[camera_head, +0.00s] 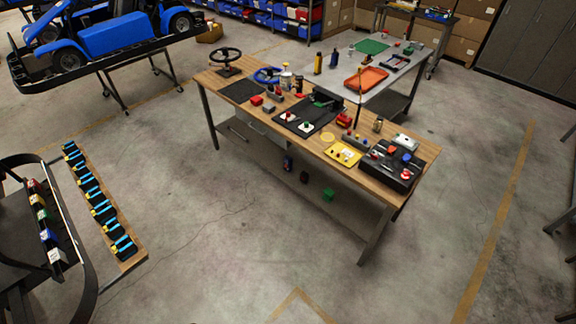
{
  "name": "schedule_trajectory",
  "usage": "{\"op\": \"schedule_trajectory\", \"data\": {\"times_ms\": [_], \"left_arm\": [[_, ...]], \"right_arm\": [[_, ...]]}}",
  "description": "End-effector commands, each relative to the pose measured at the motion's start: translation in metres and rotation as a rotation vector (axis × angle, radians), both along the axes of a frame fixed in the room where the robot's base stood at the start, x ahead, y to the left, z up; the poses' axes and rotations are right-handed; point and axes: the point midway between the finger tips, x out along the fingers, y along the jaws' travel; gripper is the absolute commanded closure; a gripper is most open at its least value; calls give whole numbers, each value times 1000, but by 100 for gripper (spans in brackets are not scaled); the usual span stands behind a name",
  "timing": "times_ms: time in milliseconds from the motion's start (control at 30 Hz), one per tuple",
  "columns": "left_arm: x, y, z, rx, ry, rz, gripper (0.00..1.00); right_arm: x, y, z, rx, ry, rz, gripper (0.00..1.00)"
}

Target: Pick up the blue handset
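I cannot tell for certain which thing is the blue handset. A small blue item (48,236) stands in a row with red, yellow, green and white ones in a dark rack (72,232) at the lower left. Beside it, a wooden board (132,262) bears a row of several black-and-light-blue devices (102,210). A small dark blue object (287,163) is on the lower shelf of the workbench. Neither of my grippers shows in the head view.
A wooden workbench (215,80) with tools, small parts and trays stands in the middle. A grey table (405,72) with an orange tray (366,78) is behind it. A blue kart (110,35) sits on a stand at upper left. The foreground concrete floor is clear.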

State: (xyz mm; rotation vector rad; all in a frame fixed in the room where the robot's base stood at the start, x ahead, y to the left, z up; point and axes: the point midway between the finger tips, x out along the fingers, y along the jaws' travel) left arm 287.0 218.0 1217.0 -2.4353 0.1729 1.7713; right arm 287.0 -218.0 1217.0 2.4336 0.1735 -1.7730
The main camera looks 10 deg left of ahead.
Motion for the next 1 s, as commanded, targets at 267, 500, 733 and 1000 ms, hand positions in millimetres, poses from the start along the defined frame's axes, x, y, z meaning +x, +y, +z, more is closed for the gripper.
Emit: {"op": "schedule_trajectory", "data": {"times_ms": [267,500,733,1000], "left_arm": [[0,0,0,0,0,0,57],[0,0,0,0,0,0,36],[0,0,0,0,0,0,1],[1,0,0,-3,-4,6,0]], "right_arm": [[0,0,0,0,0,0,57],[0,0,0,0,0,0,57],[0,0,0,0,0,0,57],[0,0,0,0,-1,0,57]]}}
